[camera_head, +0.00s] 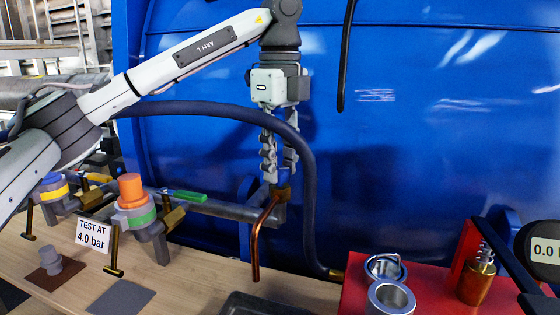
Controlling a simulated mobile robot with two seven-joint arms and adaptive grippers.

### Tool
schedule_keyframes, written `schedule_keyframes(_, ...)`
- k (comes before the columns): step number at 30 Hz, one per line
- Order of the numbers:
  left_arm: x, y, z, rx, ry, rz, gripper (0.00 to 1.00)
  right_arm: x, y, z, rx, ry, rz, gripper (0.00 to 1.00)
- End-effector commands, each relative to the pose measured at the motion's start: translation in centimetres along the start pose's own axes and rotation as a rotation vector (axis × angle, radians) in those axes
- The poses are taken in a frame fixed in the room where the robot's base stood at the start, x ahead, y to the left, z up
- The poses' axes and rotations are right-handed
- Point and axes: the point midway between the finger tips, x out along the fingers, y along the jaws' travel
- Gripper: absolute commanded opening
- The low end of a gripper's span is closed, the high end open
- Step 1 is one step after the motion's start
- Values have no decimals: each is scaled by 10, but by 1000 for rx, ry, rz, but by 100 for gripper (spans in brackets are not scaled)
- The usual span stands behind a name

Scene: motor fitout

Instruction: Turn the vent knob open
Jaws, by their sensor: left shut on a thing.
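My left gripper (280,176) points straight down in front of the blue tank. Its fingers are closed at the top of a brass fitting (284,192) on the grey pipe's end. The vent knob is mostly hidden between the fingertips, so its turn angle cannot be told. A bent copper tube (256,240) runs from the fitting down towards the bench. My right gripper is not in view.
A dark hose (311,200) arches behind the gripper. Valves with an orange cap (131,188) and a green handle (187,196) stand left. A red tray (352,298) with metal cups and a gauge (545,250) are at right. A "TEST AT 4.0 bar" sign (93,235) stands on the bench.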

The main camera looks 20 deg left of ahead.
Motion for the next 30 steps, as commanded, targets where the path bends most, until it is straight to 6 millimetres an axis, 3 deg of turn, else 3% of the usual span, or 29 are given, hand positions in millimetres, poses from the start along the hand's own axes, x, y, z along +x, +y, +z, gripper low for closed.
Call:
schedule_keyframes(5, -1, 0, 1, -1, -1, -3, 3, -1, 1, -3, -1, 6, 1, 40)
schedule_keyframes(6, -1, 0, 1, -1, -1, -3, 34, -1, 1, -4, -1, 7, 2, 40)
schedule_keyframes(11, -1, 0, 1, 0, -1, -2, 53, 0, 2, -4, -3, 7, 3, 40)
schedule_keyframes(22, -7, 0, 0, 1, -2, -3, 53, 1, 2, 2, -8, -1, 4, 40)
schedule_keyframes(30, -58, 0, 0, -3, -5, -7, 53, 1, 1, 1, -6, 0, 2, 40)
